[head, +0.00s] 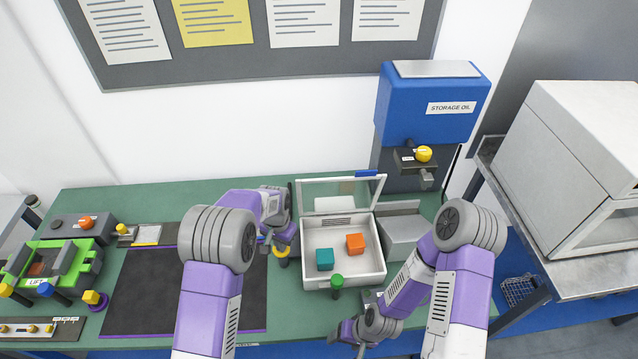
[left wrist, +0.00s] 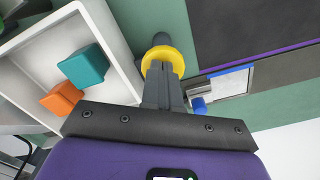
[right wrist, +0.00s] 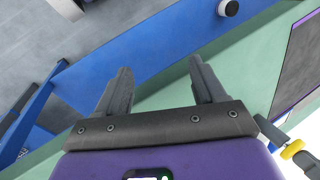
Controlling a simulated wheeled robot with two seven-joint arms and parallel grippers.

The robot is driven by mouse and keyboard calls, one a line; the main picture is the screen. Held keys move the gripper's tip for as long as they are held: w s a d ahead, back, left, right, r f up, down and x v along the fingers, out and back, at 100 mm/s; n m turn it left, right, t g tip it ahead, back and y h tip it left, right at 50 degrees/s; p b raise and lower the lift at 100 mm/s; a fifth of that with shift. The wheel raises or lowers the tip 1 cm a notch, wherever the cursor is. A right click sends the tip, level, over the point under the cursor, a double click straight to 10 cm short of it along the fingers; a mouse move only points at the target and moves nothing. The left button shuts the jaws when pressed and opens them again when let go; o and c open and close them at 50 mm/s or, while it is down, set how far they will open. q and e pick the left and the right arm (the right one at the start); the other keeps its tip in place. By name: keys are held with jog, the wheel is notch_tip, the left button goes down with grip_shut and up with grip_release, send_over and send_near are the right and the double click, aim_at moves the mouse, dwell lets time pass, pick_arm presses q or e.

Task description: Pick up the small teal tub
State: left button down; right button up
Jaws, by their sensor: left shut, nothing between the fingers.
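The small teal tub (head: 325,259) sits inside an open white box (head: 345,281), toward its left front, beside an orange block (head: 355,244). In the left wrist view the teal tub (left wrist: 84,67) lies left of my fingers. My left gripper (head: 281,246) is outside the box's left wall, shut and empty, its tips overlapping a yellow-ringed dark knob (left wrist: 154,58); I cannot tell whether they touch it. My right gripper (head: 347,346) is low at the bench's front edge, away from the tub. Its fingers (right wrist: 160,88) are apart with nothing between them.
The box's clear lid (head: 340,190) stands raised at the back. A green-topped knob (head: 337,282) stands at the box's front. A dark mat (head: 143,290) covers the bench at left. A blue oil dispenser (head: 430,105) stands behind at right.

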aim_at(325, 256)
jog(key=shift+s+f, duration=0.1)
jog(key=shift+f, duration=0.25)
